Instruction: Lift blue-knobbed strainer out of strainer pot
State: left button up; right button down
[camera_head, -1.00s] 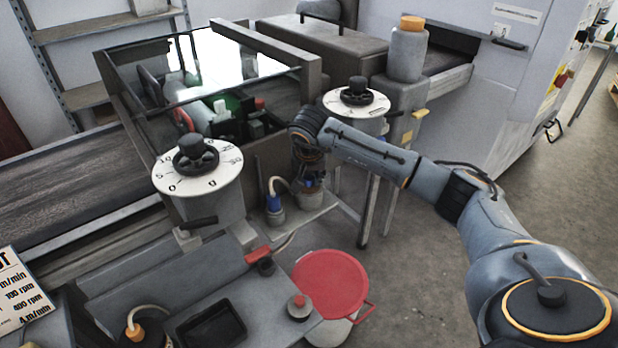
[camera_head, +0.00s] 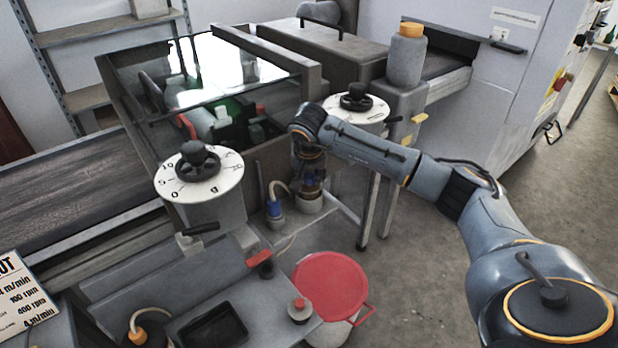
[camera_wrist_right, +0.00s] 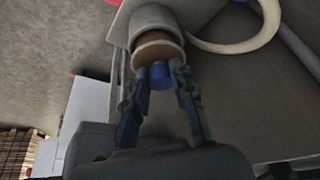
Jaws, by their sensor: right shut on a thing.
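My right gripper (camera_head: 313,185) points down over a small grey strainer pot (camera_head: 309,202) on the low shelf beside the machine. In the right wrist view, its two dark blue fingers (camera_wrist_right: 160,82) are shut on the blue knob (camera_wrist_right: 160,76) of the strainer. A brown disc with a pale rim (camera_wrist_right: 158,50) shows beyond the knob, at the mouth of the grey pot (camera_wrist_right: 154,18). I cannot tell whether the strainer sits in the pot or is slightly raised. My left gripper is not in view.
A blue-topped container (camera_head: 274,211) with a pale hose stands just left of the pot. A red-lidded bucket (camera_head: 331,284) is on the floor in front. Dial units (camera_head: 198,175) and (camera_head: 357,103) flank the arm. The floor to the right is clear.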

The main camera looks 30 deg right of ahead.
jog(key=shift+r+p, duration=1.85)
jog(key=shift+r, duration=0.95)
jog(key=shift+r+p, duration=1.05)
jog(key=shift+r, duration=0.45)
